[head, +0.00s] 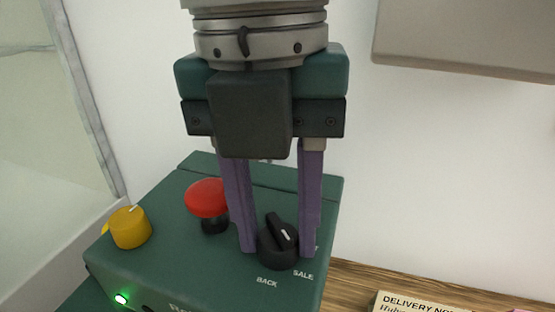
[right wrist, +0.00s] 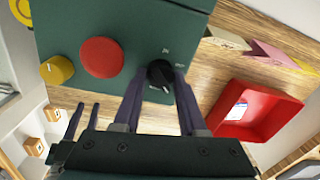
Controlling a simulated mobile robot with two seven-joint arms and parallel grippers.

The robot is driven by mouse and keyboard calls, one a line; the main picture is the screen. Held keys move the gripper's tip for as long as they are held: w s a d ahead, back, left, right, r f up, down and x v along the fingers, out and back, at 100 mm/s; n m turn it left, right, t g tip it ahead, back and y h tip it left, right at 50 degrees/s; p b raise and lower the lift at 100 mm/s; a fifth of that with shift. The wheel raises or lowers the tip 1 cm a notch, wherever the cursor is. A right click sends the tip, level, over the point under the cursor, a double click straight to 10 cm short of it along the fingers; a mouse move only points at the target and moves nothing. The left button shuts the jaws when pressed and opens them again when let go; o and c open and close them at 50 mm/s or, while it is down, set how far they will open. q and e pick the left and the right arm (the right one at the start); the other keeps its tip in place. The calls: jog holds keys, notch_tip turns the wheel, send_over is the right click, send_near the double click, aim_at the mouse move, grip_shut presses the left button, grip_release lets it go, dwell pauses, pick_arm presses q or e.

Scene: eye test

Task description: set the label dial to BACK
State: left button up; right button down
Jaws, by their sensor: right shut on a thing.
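The label dial (head: 279,249) is a black knob with a raised ridge and a white mark, on top of a green machine (head: 165,263). The mark points to the lower right, roughly toward the word SALE (head: 303,275), not BACK (head: 267,282). My right gripper (head: 280,246) reaches down with its purple fingers on either side of the dial and is shut on it. The right wrist view also shows the dial (right wrist: 159,73) between the fingertips. Another label is partly hidden by a finger. Two dark prongs, standing apart, look like my left gripper (right wrist: 85,117).
A red mushroom button (head: 207,197) and a yellow knob (head: 130,228) are on the machine, left of the dial. A green light (head: 121,299) glows on its front. A red tray (right wrist: 283,99) and paper slips (right wrist: 268,52) lie on the wooden counter.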

aim_at(272, 221)
pick_arm(q)
jog(key=shift+f+b, duration=0.3)
jog(key=shift+f, duration=0.1)
pick_arm(e)
jog(key=m, duration=0.4)
jog(key=shift+m, duration=0.3)
pick_arm(q)
jog(key=shift+f, duration=0.1)
pick_arm(e)
jog(key=shift+w+m, duration=0.1)
jog(key=shift+m, duration=1.8)
jog(key=shift+c, duration=2.3)
grip_release()
notch_tip(272, 221, up, 10)
jog(key=shift+w+a, duration=0.2)
